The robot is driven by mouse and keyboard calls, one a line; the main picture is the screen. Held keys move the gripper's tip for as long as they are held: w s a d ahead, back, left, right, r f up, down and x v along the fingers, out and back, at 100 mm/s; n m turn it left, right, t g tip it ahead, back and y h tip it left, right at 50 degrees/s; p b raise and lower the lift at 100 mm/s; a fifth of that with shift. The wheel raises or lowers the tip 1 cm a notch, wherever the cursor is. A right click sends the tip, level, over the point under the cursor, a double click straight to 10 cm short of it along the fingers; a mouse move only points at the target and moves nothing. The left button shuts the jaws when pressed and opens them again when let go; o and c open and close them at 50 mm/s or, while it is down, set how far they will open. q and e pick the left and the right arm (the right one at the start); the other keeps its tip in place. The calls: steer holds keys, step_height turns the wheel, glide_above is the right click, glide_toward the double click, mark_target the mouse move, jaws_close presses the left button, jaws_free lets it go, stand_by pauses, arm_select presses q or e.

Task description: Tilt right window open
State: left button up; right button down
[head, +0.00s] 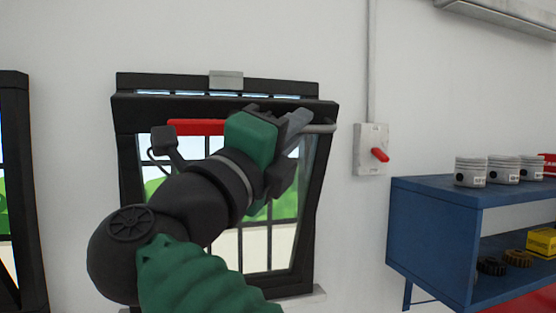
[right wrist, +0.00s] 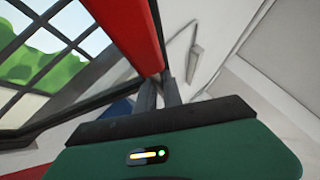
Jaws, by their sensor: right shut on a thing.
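The right window's black sash (head: 302,215) is tilted, its top edge leaning out from the fixed frame (head: 150,80) toward me, with a narrow strip of sky in the gap. Its lower part sits close to the frame. A red handle bar (head: 195,127) with a grey end runs across the sash top; it also shows in the right wrist view (right wrist: 128,30). My right gripper (head: 298,125) is at the bar, right of its red part, and is shut on it. Its fingers (right wrist: 160,93) show at the red part's end. My arm hides part of the sash. My left gripper is out of view.
Another black window frame (head: 22,190) stands at the left edge. A grey switch box (head: 371,150) with a red knob is on the wall right of the window. A blue shelf unit (head: 430,225) with pistons (head: 471,171) and gears stands farther right.

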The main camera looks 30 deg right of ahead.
steer(key=shift+s+f, duration=0.2)
steer(key=shift+f, duration=0.3)
steer(key=shift+s+r, duration=0.25)
steer(key=shift+s, duration=0.4)
steer(key=shift+w, duration=0.25)
steer(key=c, duration=1.7)
jaws_free()
steer(key=shift+d, duration=0.15)
steer(key=shift+o, duration=1.1)
steer(key=shift+d, duration=0.15)
steer(key=shift+s+d, duration=0.2)
steer(key=shift+d, duration=0.05)
steer(key=shift+a+f, duration=0.2)
arm_select(q)
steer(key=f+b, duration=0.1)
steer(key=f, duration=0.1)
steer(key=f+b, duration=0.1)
steer(key=b, duration=0.1)
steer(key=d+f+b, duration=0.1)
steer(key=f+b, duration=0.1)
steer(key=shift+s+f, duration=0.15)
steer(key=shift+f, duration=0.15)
arm_select(e)
steer(key=v, duration=1.6)
steer(key=shift+a, duration=0.35)
steer(key=shift+d, duration=0.15)
